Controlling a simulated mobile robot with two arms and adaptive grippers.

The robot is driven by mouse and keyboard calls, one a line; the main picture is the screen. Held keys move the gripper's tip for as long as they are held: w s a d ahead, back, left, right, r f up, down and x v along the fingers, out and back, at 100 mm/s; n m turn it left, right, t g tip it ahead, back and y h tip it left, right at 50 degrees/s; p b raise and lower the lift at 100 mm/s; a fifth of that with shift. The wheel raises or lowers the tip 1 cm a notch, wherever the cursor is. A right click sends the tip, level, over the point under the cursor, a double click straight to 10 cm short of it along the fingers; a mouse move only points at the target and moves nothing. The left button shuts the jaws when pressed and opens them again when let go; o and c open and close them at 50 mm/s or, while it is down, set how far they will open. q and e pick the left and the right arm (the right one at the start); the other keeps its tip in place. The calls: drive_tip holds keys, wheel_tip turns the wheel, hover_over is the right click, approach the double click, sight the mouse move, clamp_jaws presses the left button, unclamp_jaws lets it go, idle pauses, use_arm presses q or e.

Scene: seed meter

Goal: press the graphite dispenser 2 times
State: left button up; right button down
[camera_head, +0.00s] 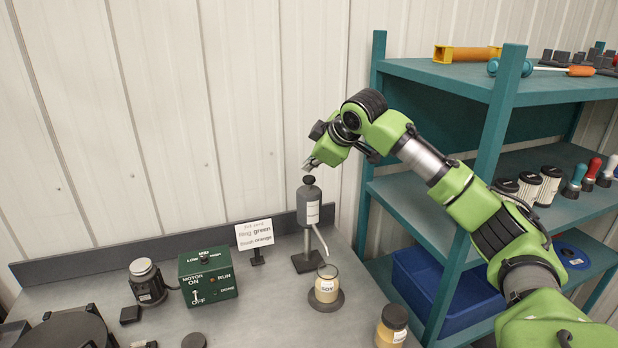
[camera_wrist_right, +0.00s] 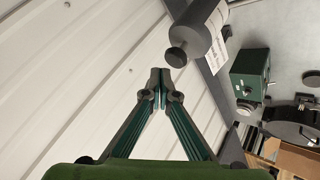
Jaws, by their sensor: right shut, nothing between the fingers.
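The graphite dispenser (camera_head: 309,204) is a dark grey bottle with a white label and a black round pump head (camera_head: 308,180), held on a stand at the back of the bench. A pale spout runs down from it toward a glass jar (camera_head: 326,284) labelled SOY. My right gripper (camera_head: 311,164) is shut and empty, just above the pump head in the head view. In the right wrist view the shut fingertips (camera_wrist_right: 160,76) are beside the pump head (camera_wrist_right: 177,57), with a small gap showing. My left gripper is not in view.
A green motor box (camera_head: 208,276), a small motor (camera_head: 147,282) and a sign card (camera_head: 254,234) stand left of the dispenser. A capped jar (camera_head: 391,326) stands at the front right. A teal shelf (camera_head: 440,72) rises on the right.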

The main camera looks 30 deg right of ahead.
sight(308, 177)
drive_tip(key=shift+f, duration=0.15)
idle(0.4)
drive_tip(key=shift+f, duration=0.25)
drive_tip(key=shift+s+f, duration=0.1)
drive_tip(key=shift+f, duration=1)
idle(0.9)
idle(0.4)
drive_tip(key=shift+r+p, duration=1.4)
drive_tip(key=shift+p, duration=0.05)
